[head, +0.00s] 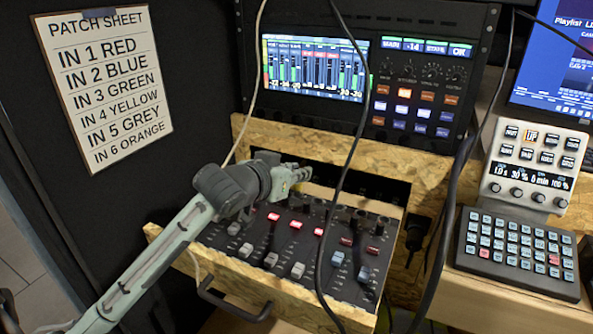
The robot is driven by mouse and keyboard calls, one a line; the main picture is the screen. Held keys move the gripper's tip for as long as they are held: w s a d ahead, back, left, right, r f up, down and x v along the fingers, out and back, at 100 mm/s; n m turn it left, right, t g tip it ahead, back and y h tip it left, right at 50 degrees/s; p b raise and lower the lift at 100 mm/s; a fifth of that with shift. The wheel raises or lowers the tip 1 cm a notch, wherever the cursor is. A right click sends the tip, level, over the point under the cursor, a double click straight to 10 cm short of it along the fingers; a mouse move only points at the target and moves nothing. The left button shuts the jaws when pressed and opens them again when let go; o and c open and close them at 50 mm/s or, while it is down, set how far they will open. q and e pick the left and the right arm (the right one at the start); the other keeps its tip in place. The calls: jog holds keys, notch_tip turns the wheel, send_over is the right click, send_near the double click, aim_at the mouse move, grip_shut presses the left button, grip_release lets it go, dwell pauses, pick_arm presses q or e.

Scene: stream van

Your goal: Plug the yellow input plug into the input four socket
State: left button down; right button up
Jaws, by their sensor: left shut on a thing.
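My left gripper (298,174) reaches in from the lower left, over the back edge of the fader panel (225,240). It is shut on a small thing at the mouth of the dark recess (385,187). The thing is too small and too covered by the fingers to tell its colour or shape. I cannot make out the yellow input plug or the input four socket. The patch sheet (104,75) on the dark wall at the upper left reads IN 4 YELLOW. My right gripper is not in view.
The fader panel sits in a pulled-out wooden drawer with a black handle (232,308). A dark cable (363,120) hangs across the panel, and a pale cable (251,90) hangs left of the mixer screen (315,68). A button pad (517,252) stands at right.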

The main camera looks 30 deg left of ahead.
pick_arm(q)
jog(key=shift+f, duration=0.6)
jog(key=c, duration=1.3)
grip_release()
jog(key=shift+c, duration=0.2)
